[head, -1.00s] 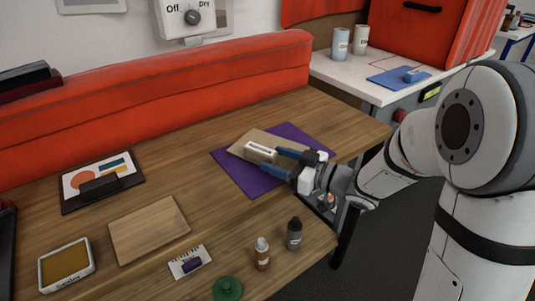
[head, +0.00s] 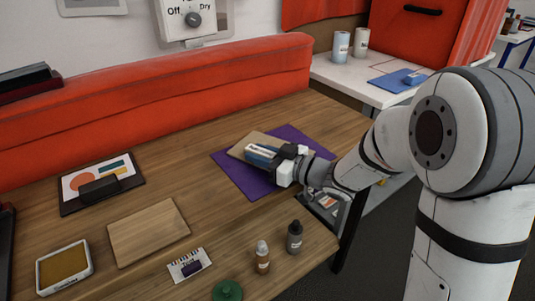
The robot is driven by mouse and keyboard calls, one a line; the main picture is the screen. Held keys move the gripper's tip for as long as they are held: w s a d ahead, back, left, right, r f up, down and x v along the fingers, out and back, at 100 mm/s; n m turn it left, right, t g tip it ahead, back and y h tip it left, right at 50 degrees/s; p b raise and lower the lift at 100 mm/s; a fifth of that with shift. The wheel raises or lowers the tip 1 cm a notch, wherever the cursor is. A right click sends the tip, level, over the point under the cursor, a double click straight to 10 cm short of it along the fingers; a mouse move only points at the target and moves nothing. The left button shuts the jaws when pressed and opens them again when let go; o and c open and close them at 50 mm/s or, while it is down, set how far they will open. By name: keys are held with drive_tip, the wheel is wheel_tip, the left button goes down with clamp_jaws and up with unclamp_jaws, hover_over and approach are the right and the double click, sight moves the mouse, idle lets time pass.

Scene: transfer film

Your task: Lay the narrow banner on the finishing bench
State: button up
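A small white labelled block (head: 249,149) lies on a tan board (head: 241,142), which rests on a purple sheet (head: 231,169) on the wooden table. The label is too small to read. The fingers and wrist hide part of the block and board. I cannot tell which thing is the narrow banner. A white bench (head: 340,80) at the upper right has a red outline; no label names it the finishing bench.
A blue pad (head: 388,84) and two rolls, one blue (head: 341,47), one white (head: 361,40), are on the white bench. On the wooden table are a wooden board (head: 135,236), an ink pad (head: 62,266), a clipboard (head: 72,206) and two bottles (head: 262,262) (head: 294,240).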

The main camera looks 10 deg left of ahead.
clamp_jaws()
drive_tip(key=shift+d+r, duration=0.1)
drive_tip(key=shift+r, duration=0.05)
